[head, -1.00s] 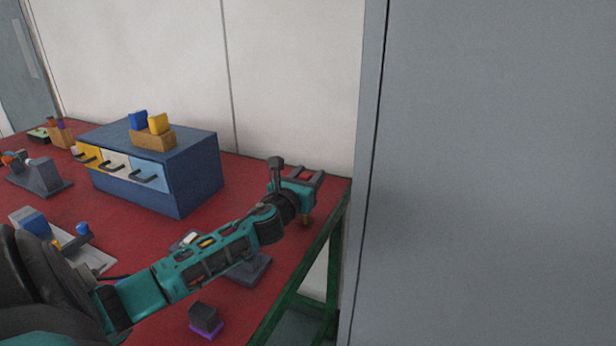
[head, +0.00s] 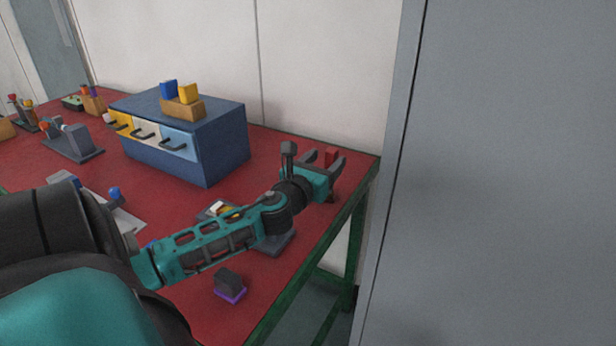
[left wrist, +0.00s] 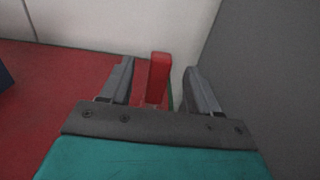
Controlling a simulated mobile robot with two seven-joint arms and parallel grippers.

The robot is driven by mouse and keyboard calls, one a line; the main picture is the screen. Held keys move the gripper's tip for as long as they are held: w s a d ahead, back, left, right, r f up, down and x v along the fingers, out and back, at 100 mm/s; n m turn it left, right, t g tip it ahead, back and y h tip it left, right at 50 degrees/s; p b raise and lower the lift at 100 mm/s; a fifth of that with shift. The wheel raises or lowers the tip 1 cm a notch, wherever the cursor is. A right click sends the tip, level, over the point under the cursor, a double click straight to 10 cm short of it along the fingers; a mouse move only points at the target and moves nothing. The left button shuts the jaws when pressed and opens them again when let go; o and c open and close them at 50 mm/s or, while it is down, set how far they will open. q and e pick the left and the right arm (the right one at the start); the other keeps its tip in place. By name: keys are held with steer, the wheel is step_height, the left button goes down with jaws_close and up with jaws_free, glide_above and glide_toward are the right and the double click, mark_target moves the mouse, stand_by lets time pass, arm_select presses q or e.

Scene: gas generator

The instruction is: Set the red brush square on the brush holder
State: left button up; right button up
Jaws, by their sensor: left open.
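The red brush, seen as an upright red block (left wrist: 158,75) in the left wrist view, stands between the two fingers of my left gripper (left wrist: 160,88). A gap shows on each side of it, and its lower end is hidden by the gripper. In the head view my left gripper (head: 321,160) is open at the table's far right corner, with the red block's top (head: 331,156) between its fingers. I cannot tell for certain which fixture is the brush holder; a grey base (head: 275,241) is partly hidden under my left arm. My right gripper is not in view.
A blue drawer unit (head: 215,160) stands behind, left of the gripper. A dark block with a purple base (head: 229,286) sits near the front edge. Several fixtures are at the left of the red table (head: 287,143). A tall grey panel (head: 500,180) closes the right side.

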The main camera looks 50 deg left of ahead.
arm_select(q)
steer(key=v, duration=0.7)
steer(key=shift+s, duration=0.25)
stand_by(0.3)
